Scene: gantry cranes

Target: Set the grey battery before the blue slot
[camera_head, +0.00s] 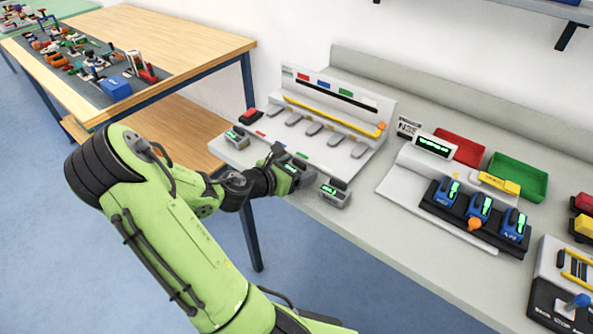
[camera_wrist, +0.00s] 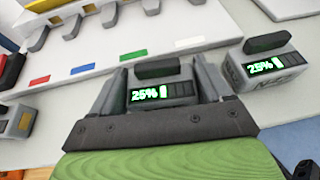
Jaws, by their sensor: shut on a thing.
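My gripper (camera_wrist: 160,88) is shut on a grey battery (camera_wrist: 162,90) with a dark top and a green "25%" display. In the head view my gripper (camera_head: 288,172) and the held battery (camera_head: 294,164) are at the front of the charging rack (camera_head: 315,148). Whether the battery touches the bench is unclear. The blue mark (camera_wrist: 82,70) lies ahead and left of the battery; the green mark (camera_wrist: 133,56) is closer, just ahead. A blue label (camera_head: 322,85) is on the rack's back panel.
A similar grey battery (camera_head: 334,194) stands right of my gripper, and another (camera_head: 237,138) stands left. A red-topped block (camera_head: 250,116) is near the rack's left end. A stand with blue tools (camera_head: 478,208) and red and green trays (camera_head: 517,177) are farther right.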

